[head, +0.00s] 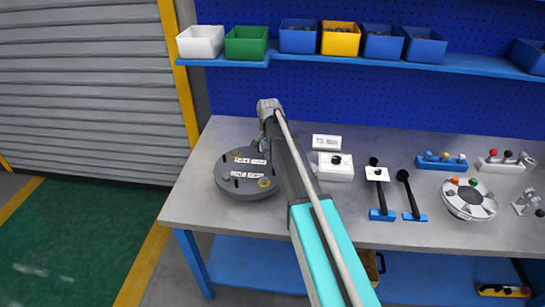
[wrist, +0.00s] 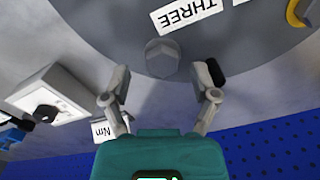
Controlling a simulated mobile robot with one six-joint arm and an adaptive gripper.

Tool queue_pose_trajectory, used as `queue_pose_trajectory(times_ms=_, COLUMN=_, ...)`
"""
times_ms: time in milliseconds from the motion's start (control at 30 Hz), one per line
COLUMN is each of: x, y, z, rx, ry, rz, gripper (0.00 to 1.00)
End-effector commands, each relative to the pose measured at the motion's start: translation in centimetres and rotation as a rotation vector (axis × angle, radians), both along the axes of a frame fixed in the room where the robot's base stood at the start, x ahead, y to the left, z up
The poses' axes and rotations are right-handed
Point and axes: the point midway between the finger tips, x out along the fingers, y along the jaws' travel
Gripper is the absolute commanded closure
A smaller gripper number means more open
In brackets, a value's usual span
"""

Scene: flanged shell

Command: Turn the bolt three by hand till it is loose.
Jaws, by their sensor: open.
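The flanged shell (head: 246,187) is a dark grey round body on the left part of the bench, with white labels and small yellow marks on top. In the wrist view, bolt three (wrist: 162,57) is a grey hex head near the edge of the shell (wrist: 110,25), beside the label THREE (wrist: 187,12). My gripper (wrist: 162,88) is open and empty. Its two fingers stand apart on either side below the bolt in the picture, and the bolt shows ahead between them; contact cannot be seen. In the head view, my arm hides part of the shell's right side.
A white box with a black knob (head: 336,167) stands right of the arm; it also shows in the wrist view (wrist: 45,108). Two black-handled tools (head: 410,195) and a round white fixture (head: 468,199) are farther right. A blue pegboard (wrist: 270,145) rises behind the bench.

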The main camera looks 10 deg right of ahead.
Motion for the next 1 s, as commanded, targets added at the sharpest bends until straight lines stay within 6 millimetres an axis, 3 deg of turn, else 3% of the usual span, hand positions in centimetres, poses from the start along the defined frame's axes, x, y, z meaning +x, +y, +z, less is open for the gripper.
queue_pose_trajectory(times_ms=200, x=0.00, y=-0.03, z=-1.14, rx=0.000, ry=0.000, rz=0.000, gripper=0.23)
queue_pose_trajectory(times_ms=633, x=-0.01, y=-0.07, z=-1.25, rx=0.000, ry=0.000, rz=-0.001, gripper=0.23)
queue_pose_trajectory(times_ms=1000, x=-0.03, y=-0.13, z=-1.25, rx=-0.001, ry=0.001, rz=-0.001, gripper=0.90)
